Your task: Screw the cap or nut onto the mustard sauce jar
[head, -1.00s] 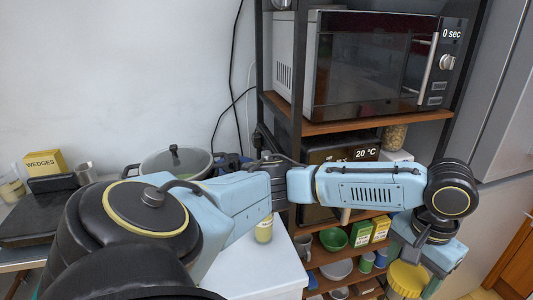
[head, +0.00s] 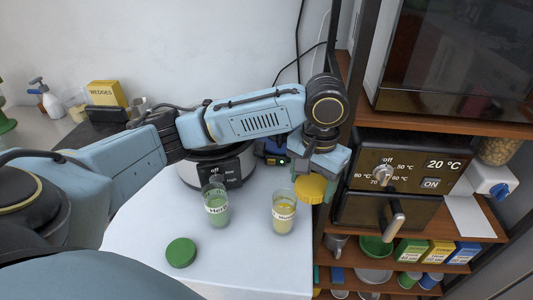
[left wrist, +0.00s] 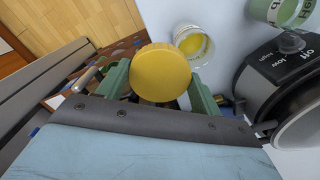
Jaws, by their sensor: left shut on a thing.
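The yellow cap (head: 311,188) is held by my left gripper (head: 318,172), which is shut on it. In the left wrist view the cap (left wrist: 160,73) sits between the two green fingers. The mustard sauce jar (head: 283,212), a clear open jar with yellow contents, stands upright on the white table. The cap is apart from it, just to its right and higher in the picture. In the left wrist view the jar (left wrist: 192,43) shows its open mouth beside the cap. My right gripper is not in view.
An open jar with green contents (head: 215,207) and a green cap (head: 181,252) are on the white table (head: 245,265). A slow cooker (head: 235,168) stands behind. The shelf with a small oven (head: 395,175) is close on the right.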

